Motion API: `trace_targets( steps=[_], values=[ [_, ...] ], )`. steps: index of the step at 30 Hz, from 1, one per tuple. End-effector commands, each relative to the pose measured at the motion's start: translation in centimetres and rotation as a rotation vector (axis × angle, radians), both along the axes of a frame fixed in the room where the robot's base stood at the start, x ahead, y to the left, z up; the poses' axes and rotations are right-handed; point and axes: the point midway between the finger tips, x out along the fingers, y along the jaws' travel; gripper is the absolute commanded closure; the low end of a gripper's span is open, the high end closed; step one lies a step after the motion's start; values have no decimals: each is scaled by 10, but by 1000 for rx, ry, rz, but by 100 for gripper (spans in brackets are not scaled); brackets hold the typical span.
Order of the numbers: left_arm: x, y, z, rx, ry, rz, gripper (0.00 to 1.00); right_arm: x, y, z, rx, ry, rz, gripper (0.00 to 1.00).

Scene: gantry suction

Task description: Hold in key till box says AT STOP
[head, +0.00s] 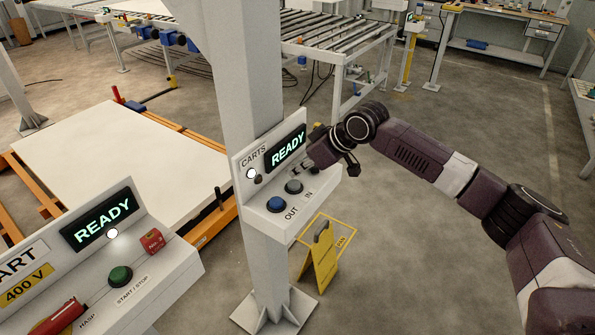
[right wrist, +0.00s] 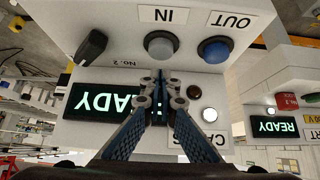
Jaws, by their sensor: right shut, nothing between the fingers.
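The carts box (head: 248,190) is a light grey console on a post, and its display (head: 287,148) reads READY in green. On its sloped ledge are a blue OUT key (head: 275,204) and a grey IN key (head: 293,187). In the right wrist view, upside down, the IN key (right wrist: 162,46), the OUT key (right wrist: 214,49) and a black knob (right wrist: 92,46) show. My right gripper (right wrist: 160,78) is shut and empty, its fingertips in front of the box near the IN key; I cannot tell the gap. The fingers partly cover the display. My left gripper is not in view.
A second console (head: 170,262) at lower left also reads READY and has a green START/STOP button (head: 120,276). A yellow floor sign (head: 322,262) stands beside the post (head: 240,60). A white platform with orange rails (head: 110,165) lies at left. Roller conveyors (head: 340,40) stand behind.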

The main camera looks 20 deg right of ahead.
Motion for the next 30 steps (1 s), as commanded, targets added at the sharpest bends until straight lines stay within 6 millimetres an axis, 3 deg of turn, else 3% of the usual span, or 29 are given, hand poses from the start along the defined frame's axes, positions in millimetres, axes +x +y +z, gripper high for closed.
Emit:
trace_targets(
  steps=[6, 18, 25, 30],
  values=[
    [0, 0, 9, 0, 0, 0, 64, -1, -2, -19, 1, -1, 0, 100],
    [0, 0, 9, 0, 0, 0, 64, -2, -2, -23, 1, -2, 0, 100],
    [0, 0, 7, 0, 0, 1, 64, -3, -2, -44, 1, 1, 0, 100],
    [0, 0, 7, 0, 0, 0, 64, -4, -3, -48, -2, 5, 1, 100]
  ],
)
